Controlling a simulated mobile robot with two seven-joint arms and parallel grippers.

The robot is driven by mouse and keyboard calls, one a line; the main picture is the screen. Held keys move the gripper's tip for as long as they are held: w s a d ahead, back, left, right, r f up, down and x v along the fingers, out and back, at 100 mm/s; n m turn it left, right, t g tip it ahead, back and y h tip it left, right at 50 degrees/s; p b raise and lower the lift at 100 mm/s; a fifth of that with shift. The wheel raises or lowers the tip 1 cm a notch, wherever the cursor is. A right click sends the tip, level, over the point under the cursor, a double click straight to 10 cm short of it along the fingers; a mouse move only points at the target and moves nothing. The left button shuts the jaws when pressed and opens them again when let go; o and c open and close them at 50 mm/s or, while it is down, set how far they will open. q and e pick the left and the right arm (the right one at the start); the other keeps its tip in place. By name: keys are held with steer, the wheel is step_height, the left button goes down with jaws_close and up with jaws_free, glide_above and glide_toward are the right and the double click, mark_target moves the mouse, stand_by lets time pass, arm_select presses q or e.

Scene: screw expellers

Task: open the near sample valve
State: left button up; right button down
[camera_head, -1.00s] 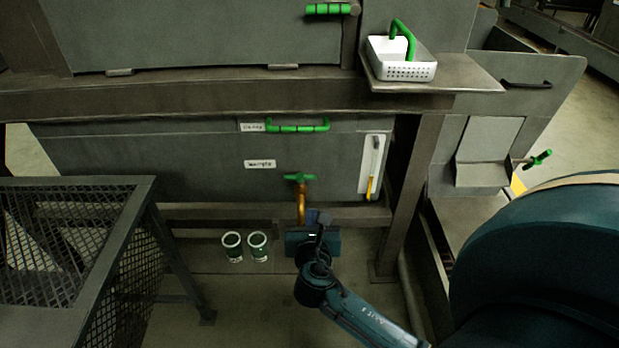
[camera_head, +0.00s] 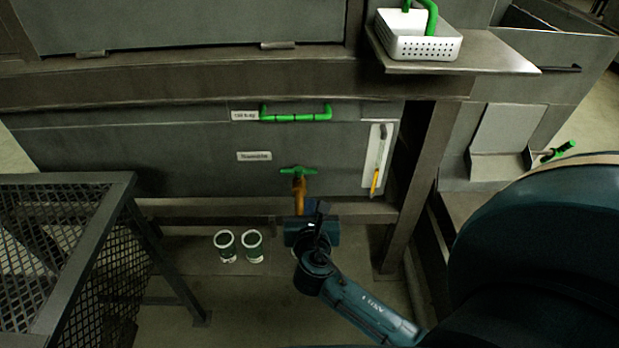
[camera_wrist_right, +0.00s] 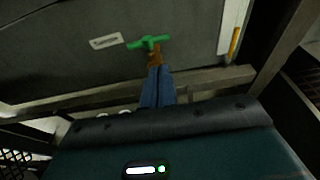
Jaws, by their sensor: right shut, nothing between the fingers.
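The sample valve has a green T-shaped handle (camera_head: 298,170) on a brass-coloured body (camera_head: 299,188), on the front of the grey lower panel. The handle lies crosswise, roughly level. It also shows in the right wrist view (camera_wrist_right: 149,42). My right gripper (camera_head: 300,205) is just below and in front of the valve body. In the right wrist view its blue fingers (camera_wrist_right: 158,86) are together, with their tips at the brass part below the handle; whether they touch it I cannot tell. Nothing shows between them. My left gripper is not in view.
Two white-rimmed cups (camera_head: 239,245) stand at lower left of the valve. A green bar handle (camera_head: 296,115) is above it, and a white board with a yellow-handled tool (camera_head: 377,160) to its right. A mesh-sided frame (camera_head: 75,200) stands at left. A white basket (camera_head: 418,40) sits on a shelf.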

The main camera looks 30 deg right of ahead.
steer(key=b, duration=0.4)
glide_toward(310, 171)
steer(key=x, duration=0.5)
steer(key=shift+w+f, duration=0.15)
steer(key=shift+f, duration=0.15)
steer(key=shift+w+d+f, duration=0.1)
steer(key=shift+w+d, duration=0.2)
steer(key=shift+w, duration=0.25)
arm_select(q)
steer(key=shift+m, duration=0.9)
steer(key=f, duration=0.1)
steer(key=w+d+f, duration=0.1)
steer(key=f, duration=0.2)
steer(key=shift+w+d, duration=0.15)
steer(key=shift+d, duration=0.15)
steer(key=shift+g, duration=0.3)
arm_select(e)
steer(key=shift+d, duration=0.15)
